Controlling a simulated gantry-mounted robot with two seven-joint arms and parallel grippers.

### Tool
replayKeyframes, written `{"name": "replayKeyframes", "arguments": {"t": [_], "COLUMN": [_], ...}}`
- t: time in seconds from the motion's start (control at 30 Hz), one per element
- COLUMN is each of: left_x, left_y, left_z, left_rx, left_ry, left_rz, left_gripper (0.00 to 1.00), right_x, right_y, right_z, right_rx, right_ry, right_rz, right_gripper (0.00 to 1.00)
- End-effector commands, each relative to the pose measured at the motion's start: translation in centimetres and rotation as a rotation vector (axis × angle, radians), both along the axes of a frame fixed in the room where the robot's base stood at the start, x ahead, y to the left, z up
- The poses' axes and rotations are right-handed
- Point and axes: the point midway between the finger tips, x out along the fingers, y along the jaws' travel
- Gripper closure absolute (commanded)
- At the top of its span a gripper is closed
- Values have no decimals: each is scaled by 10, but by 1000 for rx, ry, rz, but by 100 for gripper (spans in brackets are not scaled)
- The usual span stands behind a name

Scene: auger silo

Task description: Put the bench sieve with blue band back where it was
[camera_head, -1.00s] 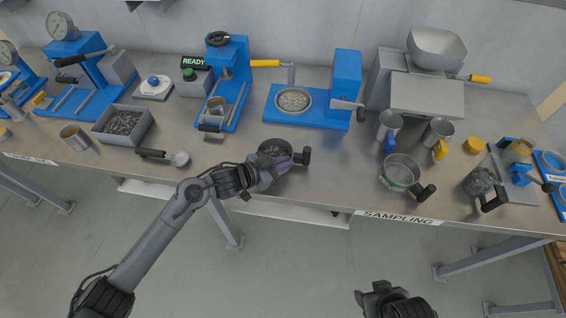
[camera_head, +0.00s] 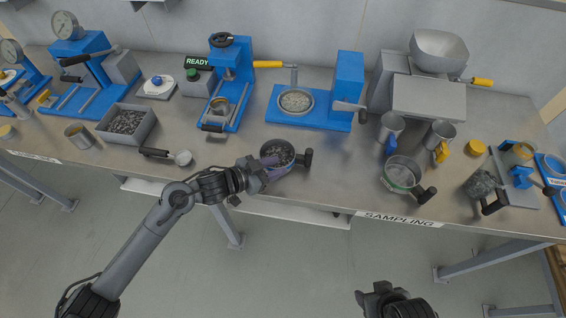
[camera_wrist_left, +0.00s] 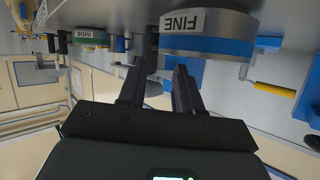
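The bench sieve with blue band (camera_head: 278,149) stands on the bench near its front edge, with dark grains inside and a black handle on its right. In the left wrist view the sieve (camera_wrist_left: 208,38) shows its blue band and a "FINE" label. My left gripper (camera_head: 271,168) is at its front left side; in the left wrist view the gripper (camera_wrist_left: 160,70) has its fingers apart with nothing between them. The fingertips are very close to the sieve; I cannot tell if they touch. My right gripper (camera_head: 376,292) is low in front of the bench, its fingers unclear.
A green-banded sieve (camera_head: 402,174) stands to the right, near the "SAMPLING" label. A blue stand with a round pan (camera_head: 296,101) is behind. A small scoop (camera_head: 183,158) and a grey tray of grains (camera_head: 126,122) are left. The bench between the two sieves is clear.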

Motion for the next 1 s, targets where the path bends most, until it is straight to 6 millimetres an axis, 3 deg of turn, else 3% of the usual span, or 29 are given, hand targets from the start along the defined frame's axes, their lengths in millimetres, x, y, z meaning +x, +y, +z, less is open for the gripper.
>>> {"name": "replayKeyframes", "arguments": {"t": [0.3, 0.57, 0.87, 1.0], "left_x": [-32, -44, -70, -104], "left_y": [42, 57, 47, 65], "left_z": [21, 28, 10, -7], "left_rx": [3, 1, 50, 131], "left_ry": [0, 0, -10, 64], "left_rz": [-1, 0, 174, 381], "left_gripper": [66, 66, 66, 66], "right_x": [0, 0, 0, 1], "right_y": [0, 0, -2, -2], "right_z": [9, 11, 11, 11], "right_rx": [1, -1, -7, -8], "right_ry": [0, 0, -1, -1], "right_rz": [-1, 1, 5, 6], "right_gripper": [42, 42, 42, 42]}}
